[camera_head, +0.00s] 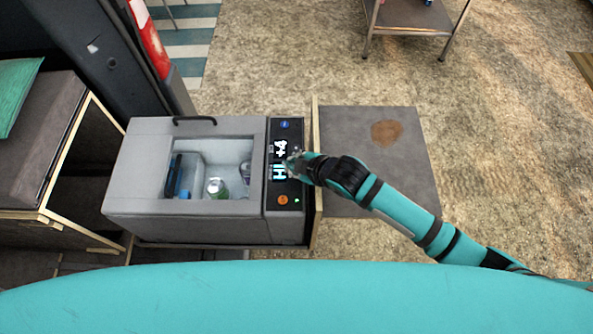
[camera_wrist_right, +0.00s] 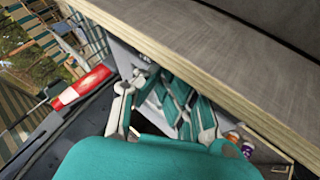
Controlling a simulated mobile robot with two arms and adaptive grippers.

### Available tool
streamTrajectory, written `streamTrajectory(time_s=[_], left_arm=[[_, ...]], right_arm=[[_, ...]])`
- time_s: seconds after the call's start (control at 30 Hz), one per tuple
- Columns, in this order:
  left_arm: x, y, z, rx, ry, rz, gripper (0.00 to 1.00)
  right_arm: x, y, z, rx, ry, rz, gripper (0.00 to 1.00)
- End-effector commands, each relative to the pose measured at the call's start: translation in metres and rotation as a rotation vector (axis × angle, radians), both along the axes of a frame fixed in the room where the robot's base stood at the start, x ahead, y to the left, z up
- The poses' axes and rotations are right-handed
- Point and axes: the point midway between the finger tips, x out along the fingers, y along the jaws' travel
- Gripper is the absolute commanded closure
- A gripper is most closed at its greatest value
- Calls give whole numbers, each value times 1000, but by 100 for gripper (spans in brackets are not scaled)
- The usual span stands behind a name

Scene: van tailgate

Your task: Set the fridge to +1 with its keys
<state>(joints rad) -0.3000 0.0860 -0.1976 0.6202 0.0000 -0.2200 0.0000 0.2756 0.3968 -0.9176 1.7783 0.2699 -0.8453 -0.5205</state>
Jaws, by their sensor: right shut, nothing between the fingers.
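The grey fridge (camera_head: 150,215) stands in the middle left of the head view with its top open. Bottles, one of them green (camera_head: 216,187), show inside. Its black control panel (camera_head: 270,205) runs along the right side. The lit display (camera_head: 280,150) reads +4, with letters like HI below it. My right gripper (camera_head: 295,163) is shut and empty over the panel's right edge, between the keys. I cannot tell whether it touches. My left gripper is out of view.
A wooden board edge (camera_head: 316,190) stands right of the fridge, beside a grey panel (camera_head: 410,165) with a brown stain. A shelf unit (camera_head: 75,150) is at the left. The van's red and white light (camera_head: 150,38) is behind. A metal table (camera_head: 415,15) stands far back.

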Motion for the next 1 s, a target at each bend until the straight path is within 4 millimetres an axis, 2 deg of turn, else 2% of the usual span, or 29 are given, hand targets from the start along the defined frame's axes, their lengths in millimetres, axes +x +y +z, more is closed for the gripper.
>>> streamTrajectory(time_s=[0.1,0.3,1.0], left_arm=[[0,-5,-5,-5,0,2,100],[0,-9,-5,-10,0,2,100],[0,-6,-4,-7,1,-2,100]], right_arm=[[0,0,-7,1,0,1,100],[0,0,-7,0,0,0,100],[0,0,-7,0,0,0,100]])
